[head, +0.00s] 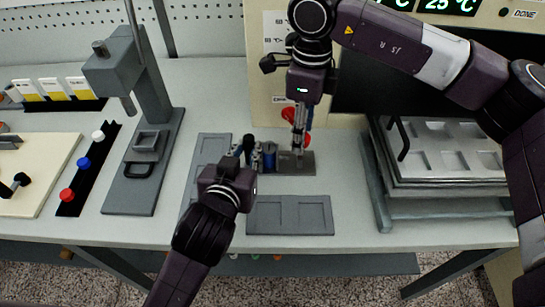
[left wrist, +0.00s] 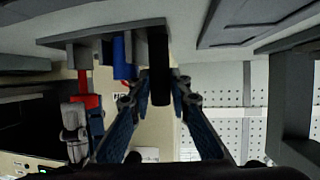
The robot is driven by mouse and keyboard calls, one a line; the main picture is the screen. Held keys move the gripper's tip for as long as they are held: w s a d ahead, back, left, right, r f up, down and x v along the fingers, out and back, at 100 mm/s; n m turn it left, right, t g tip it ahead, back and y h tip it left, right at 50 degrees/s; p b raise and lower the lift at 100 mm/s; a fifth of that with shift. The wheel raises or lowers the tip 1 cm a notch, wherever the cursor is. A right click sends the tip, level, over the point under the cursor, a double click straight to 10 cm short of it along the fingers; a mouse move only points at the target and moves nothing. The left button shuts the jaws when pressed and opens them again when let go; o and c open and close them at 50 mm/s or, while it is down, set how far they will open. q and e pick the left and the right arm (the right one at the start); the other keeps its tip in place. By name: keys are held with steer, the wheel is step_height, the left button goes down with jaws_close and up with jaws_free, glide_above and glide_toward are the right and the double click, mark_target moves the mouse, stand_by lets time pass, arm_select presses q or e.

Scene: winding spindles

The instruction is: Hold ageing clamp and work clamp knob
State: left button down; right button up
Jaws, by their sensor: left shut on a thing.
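The ageing clamp (head: 292,166) stands on the bench as a grey plate with blue cylinders and a dark upright post. In the left wrist view its plate (left wrist: 110,35) and a blue cylinder (left wrist: 122,58) show. My left gripper (head: 245,160) is at its left end. In the left wrist view its fingers close around the black post (left wrist: 158,75). My right gripper (head: 300,148) points down over the plate's right part.
A grey flat tray (head: 290,232) lies in front of the clamp. A grey press stand (head: 145,190) and a black strip (head: 92,165) with coloured caps are at left. Stacked trays (head: 450,192) fill the right. A cream panel (head: 262,85) with a display rises behind.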

steer(key=n, duration=1.2)
steer(key=shift+n, duration=0.3)
steer(key=shift+c, duration=0.6)
jaws_close()
steer(key=m, duration=0.7)
steer(key=shift+o, duration=0.6)
jaws_free()
